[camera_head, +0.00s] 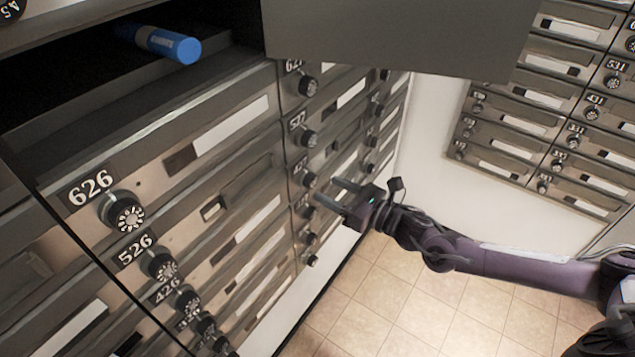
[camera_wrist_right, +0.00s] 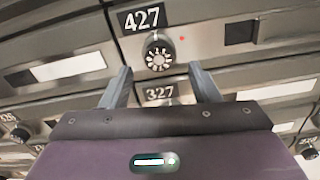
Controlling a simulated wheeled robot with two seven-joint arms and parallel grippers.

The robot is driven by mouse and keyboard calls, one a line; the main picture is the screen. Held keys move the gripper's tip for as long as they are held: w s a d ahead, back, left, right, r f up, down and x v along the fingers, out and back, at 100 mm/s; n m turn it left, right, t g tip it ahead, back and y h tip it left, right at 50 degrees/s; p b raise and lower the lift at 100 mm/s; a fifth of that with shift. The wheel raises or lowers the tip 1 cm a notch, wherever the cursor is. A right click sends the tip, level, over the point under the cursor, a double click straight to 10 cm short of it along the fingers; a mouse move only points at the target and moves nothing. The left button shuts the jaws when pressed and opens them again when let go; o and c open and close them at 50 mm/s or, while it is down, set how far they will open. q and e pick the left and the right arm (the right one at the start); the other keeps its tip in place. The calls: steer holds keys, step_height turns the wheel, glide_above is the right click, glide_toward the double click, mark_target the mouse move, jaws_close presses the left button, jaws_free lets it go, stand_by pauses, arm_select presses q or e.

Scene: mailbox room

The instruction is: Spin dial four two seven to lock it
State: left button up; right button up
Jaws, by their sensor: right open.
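The dial under the 427 plate (camera_wrist_right: 158,55) is a dark round knob with a pale numbered face, at the top centre of the right wrist view. In the head view the same 427 dial (camera_head: 309,180) is small, in the middle column of boxes. My right gripper (camera_head: 324,190) is open in front of it. In the right wrist view the gripper's fingertips (camera_wrist_right: 160,69) are spread to either side of and just below the dial, with nothing visible between them. Whether they touch it cannot be told. My left gripper is not in view.
The 327 plate (camera_wrist_right: 159,93) lies below, partly hidden by my gripper. Other dials, such as 527 (camera_head: 309,139) and 526 (camera_head: 160,266), line the wall closely. An open box at upper left holds a blue cylinder (camera_head: 170,44). The tiled floor (camera_head: 400,310) is clear.

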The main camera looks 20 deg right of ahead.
mark_target(314, 182)
steer(key=x, duration=0.3)
steer(key=shift+s+r, duration=0.1)
steer(key=shift+r, duration=0.05)
steer(key=shift+w+a+p, duration=0.3)
steer(key=shift+w+a, duration=0.1)
steer(key=shift+w, duration=0.1)
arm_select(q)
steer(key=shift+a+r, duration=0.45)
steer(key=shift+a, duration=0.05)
arm_select(e)
steer(key=c, duration=1)
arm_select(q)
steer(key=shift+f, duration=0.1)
